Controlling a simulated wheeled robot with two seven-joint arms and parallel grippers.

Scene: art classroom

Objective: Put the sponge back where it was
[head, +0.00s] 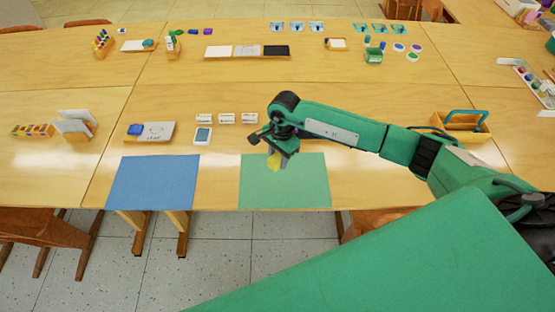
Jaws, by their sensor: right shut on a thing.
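The yellow sponge (273,163) is at the fingertips of my right gripper (279,155), which is shut on it. The gripper partly covers the sponge. Both are over the upper left part of the green mat (305,185); I cannot tell whether the sponge touches the mat. A blue mat (152,183) lies to the left, flat and bare. My left gripper is not in view.
A wooden caddy with a teal handle (461,133) stands at the right, beyond my right arm.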

